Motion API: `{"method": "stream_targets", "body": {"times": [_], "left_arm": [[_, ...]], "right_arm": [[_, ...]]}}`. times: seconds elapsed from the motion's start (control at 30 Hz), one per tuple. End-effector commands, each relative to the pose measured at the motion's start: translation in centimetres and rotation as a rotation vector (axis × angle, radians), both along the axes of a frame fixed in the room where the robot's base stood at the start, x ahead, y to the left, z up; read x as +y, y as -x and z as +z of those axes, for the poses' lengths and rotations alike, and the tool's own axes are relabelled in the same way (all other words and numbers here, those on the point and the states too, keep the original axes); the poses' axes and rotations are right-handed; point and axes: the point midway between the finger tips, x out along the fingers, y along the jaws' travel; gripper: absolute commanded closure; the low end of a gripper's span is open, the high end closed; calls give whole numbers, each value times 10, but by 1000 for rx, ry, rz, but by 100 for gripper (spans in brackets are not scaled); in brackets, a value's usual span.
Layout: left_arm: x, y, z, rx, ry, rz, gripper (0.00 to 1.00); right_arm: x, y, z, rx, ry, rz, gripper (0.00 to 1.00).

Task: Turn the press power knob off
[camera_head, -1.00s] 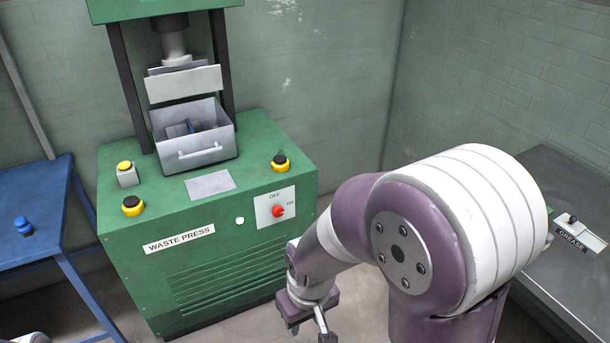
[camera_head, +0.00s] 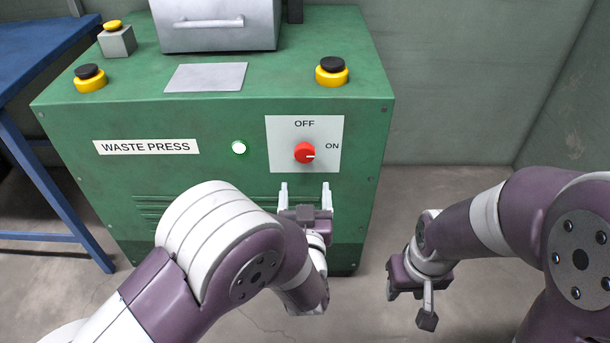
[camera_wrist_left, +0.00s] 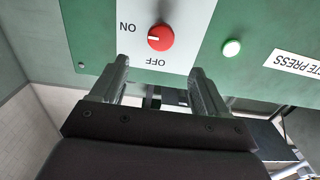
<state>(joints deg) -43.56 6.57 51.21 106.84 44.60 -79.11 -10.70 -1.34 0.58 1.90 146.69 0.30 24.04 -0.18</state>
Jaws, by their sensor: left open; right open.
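The red power knob (camera_head: 305,153) sits on a pale plate (camera_head: 281,160) marked OFF at the top and ON at the right. Its white pointer mark faces ON. My left gripper (camera_head: 305,187) is open and empty in front of the press, a little below the knob. In the left wrist view the knob (camera_wrist_left: 160,37) shows beyond and between the open fingers (camera_wrist_left: 158,80), apart from them. My right gripper (camera_head: 408,290) hangs low to the right of the press, apart from it; its fingers are hard to make out.
The green waste press (camera_head: 200,110) has a lit white lamp (camera_head: 239,147) left of the knob plate. Black-and-yellow buttons (camera_head: 331,71) and a metal bin (camera_head: 215,30) are on its top. A blue table (camera_head: 40,50) stands at the left. Floor at right is clear.

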Motion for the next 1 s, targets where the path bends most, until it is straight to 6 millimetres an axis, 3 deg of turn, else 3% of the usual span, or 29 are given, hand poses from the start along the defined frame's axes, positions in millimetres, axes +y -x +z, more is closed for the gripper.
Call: {"method": "stream_targets", "body": {"times": [0.2, 0.4, 0.57, 0.8, 0.83, 1.0], "left_arm": [[2, -56, -3, -1, 2, 5, 25], [1, -97, -1, 1, 0, 1, 25], [1, -111, 1, 3, 0, 0, 25], [1, -113, 2, 3, -1, 0, 25], [1, -113, 2, 3, -1, 0, 28], [1, -113, 2, 3, -1, 0, 80]], "right_arm": [[0, 0, -21, 0, 0, 0, 57], [0, 0, -33, 0, 0, 0, 57], [0, 0, -36, 0, 0, 0, 57], [0, 0, -35, 0, 0, 0, 57], [0, 0, -35, 0, 0, 0, 57], [0, 0, -35, 0, 0, 0, 57]]}}
